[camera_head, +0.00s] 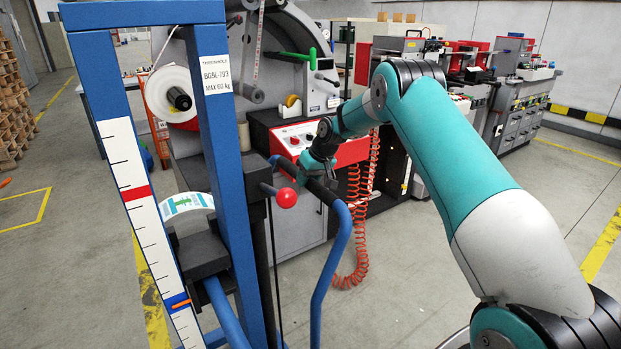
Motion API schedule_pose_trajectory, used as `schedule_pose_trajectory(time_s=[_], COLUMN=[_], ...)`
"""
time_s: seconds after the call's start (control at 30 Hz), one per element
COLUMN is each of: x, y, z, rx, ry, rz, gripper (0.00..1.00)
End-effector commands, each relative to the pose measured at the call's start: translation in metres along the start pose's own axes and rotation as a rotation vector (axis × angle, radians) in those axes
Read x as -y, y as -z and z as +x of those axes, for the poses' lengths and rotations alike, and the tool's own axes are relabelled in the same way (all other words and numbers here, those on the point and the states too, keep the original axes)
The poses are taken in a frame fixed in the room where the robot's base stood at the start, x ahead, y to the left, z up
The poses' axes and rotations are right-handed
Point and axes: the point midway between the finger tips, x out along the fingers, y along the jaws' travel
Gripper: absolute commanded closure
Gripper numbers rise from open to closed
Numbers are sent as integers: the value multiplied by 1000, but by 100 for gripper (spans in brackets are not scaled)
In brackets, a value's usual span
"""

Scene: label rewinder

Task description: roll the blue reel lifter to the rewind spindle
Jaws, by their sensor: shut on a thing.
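Behind the mast, a black spindle (179,99) shows in front of a white roll (165,88).
The grey rewinder machine (300,240) with a red control panel stands just behind the lifter. A coiled orange hose (362,210) hangs from it near the handle. A red knob (287,198) sticks out by the lifter. Wooden pallets (12,105) stand far left. Floor at right is open.

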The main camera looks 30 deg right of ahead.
Motion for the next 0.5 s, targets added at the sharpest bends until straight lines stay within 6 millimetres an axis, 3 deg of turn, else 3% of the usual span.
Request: schedule_pose_trajectory(time_s=[0.03,0.07,0.17,0.5], x=[-12,-14,-18,-12], y=[1,1,1,2], z=[-3,-4,-6,-4], rx=[-11,-13,-15,-13], ry=[-18,-21,-24,-20], rz=[13,15,19,14], gripper=[100,63,41,41])
